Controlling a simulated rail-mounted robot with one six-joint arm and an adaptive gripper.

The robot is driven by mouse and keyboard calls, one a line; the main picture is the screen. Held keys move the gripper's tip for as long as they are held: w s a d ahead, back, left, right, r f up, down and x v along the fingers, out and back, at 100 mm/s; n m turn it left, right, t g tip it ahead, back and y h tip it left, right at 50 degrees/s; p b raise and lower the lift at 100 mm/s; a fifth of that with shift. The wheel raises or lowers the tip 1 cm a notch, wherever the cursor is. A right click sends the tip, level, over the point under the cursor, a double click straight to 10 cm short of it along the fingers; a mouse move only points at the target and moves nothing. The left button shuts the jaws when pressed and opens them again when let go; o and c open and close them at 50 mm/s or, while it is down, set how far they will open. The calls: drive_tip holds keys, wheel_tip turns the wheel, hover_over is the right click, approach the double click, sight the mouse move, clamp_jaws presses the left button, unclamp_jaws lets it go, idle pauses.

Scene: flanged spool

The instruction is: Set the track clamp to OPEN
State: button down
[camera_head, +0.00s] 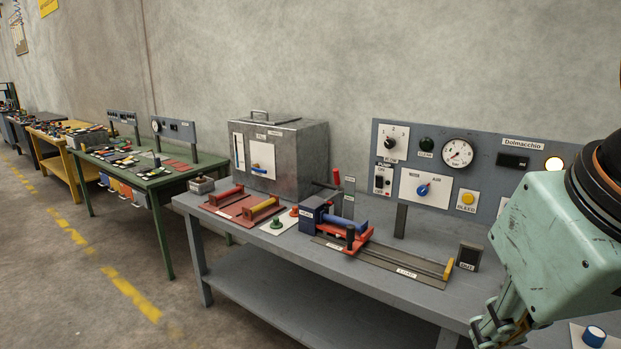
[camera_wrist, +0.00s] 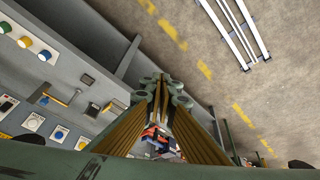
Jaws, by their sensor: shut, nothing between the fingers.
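A track (camera_head: 395,263) runs along the front of the grey bench, with a thin yellowish rod and a yellow end piece (camera_head: 448,269) at its right. At its left end sits a blue spool-like part (camera_head: 340,218) with a dark blue block and a red bracket (camera_head: 351,240). A red-tipped lever (camera_head: 328,186) rises behind the block. I cannot tell which part is the track clamp, and the small labels are unreadable. My gripper (camera_wrist: 163,90) is shut and empty in the wrist view. In the head view my gripper is low at the right, partly cut off, apart from the track.
A control panel (camera_head: 480,166) with knobs, a gauge and a yellow button stands behind the track. A metal box (camera_head: 280,155), a red tray (camera_head: 236,205) and green and red knobs are to the left. A small dark labelled block (camera_head: 468,257) stands by the track's right end.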

drive_tip(key=shift+m, duration=0.3)
drive_tip(key=shift+s+a+f, duration=0.1)
drive_tip(key=shift+s+f, duration=0.1)
drive_tip(key=shift+s, duration=0.5)
drive_tip(key=shift+s+a+f, duration=0.1)
drive_tip(key=shift+s+f, duration=0.05)
drive_tip(key=shift+s, duration=0.55)
drive_tip(key=shift+s+a+f, duration=0.1)
drive_tip(key=shift+s+f, duration=0.1)
drive_tip(key=shift+s, duration=0.5)
